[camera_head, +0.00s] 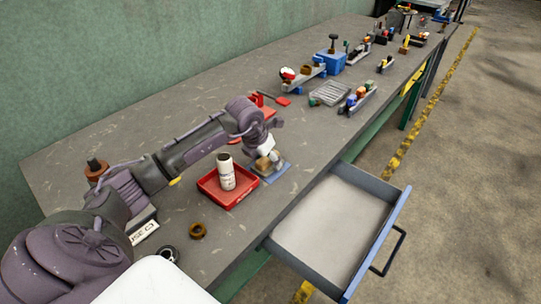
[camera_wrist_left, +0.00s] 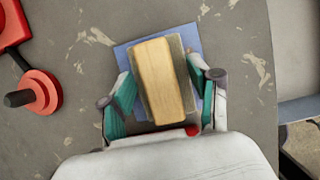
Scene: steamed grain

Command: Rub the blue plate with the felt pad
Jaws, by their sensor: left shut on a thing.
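The blue plate (camera_head: 279,173) lies flat on the workbench, right of the red tray. It also shows in the left wrist view (camera_wrist_left: 124,54), partly covered. The felt pad is a tan block (camera_wrist_left: 160,78) with a wood-like top and a darker layer at its sides. It sits over the blue plate, turned slightly against it; whether it touches the plate I cannot tell. My left gripper (camera_wrist_left: 160,88) is shut on the block, with green-padded fingers on both sides. In the head view my left gripper (camera_head: 266,158) reaches down over the plate. My right gripper is not in view.
A red tray (camera_head: 211,194) holding a white bottle (camera_head: 226,172) stands close left of the plate. A brown ring (camera_head: 197,231) lies in front. An open drawer (camera_head: 376,233) juts out at the right. Red parts (camera_head: 262,108) and a grey ribbed tray (camera_head: 329,94) lie farther back.

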